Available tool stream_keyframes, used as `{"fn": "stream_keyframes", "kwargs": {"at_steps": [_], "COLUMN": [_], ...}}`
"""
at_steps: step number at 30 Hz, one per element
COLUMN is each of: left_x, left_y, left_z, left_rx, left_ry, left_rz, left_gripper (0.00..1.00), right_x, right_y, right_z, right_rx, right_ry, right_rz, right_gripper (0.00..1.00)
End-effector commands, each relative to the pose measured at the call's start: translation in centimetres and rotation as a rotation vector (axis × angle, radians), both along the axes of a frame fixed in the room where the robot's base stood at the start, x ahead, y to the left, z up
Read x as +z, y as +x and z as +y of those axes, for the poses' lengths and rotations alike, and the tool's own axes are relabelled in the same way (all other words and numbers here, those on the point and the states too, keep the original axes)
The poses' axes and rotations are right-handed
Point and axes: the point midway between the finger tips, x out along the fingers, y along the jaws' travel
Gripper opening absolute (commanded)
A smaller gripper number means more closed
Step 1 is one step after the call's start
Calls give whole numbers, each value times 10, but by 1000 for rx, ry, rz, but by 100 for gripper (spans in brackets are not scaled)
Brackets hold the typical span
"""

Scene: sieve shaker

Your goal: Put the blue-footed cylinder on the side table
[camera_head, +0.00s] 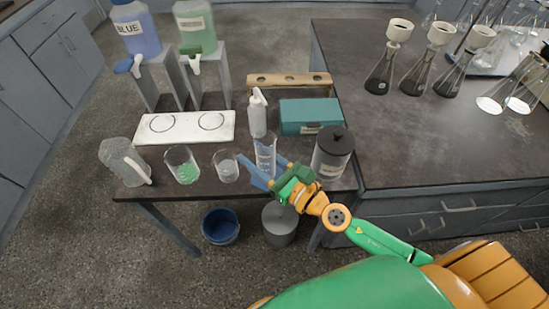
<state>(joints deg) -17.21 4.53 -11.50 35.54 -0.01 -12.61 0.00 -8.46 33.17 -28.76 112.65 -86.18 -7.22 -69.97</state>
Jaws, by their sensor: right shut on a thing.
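A clear graduated cylinder (265,150) stands roughly upright at the front of the small dark-topped table (205,187). I cannot tell whether the cylinder's foot touches the tabletop. My left gripper is not in view.
Beakers (183,165) and (226,166) stand left of the cylinder, a dark-lidded jar (332,152) right of it. A white bottle (257,114) and teal box (310,114) stand behind. The big bench (440,140) adjoins on the right. A bucket (220,227) is below.

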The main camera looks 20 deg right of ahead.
Motion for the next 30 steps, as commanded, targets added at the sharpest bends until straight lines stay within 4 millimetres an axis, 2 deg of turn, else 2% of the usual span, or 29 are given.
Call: {"fn": "stream_keyframes", "kwargs": {"at_steps": [1,3,6,12,17,18,23,28,29,30], "left_x": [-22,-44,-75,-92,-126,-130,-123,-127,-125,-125], "left_y": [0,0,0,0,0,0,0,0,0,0], "left_z": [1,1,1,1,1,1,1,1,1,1], "left_rx": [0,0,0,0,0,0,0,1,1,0], "left_ry": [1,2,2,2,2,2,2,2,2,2], "left_rz": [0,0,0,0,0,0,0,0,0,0], "left_gripper": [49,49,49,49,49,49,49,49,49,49], "right_x": [-19,-36,-61,-73,-107,-111,-105,-109,-108,-107], "right_y": [16,36,53,69,74,74,74,74,74,74], "right_z": [-7,-16,-23,-30,-33,-32,-32,-32,-32,-32], "right_rx": [-3,-2,-1,1,1,1,2,2,2,2], "right_ry": [-2,0,2,2,5,4,1,1,1,1], "right_rz": [-6,-4,-2,0,3,3,3,2,3,3], "right_gripper": [0,0,0,0,0,0,0,0,56,66]}}
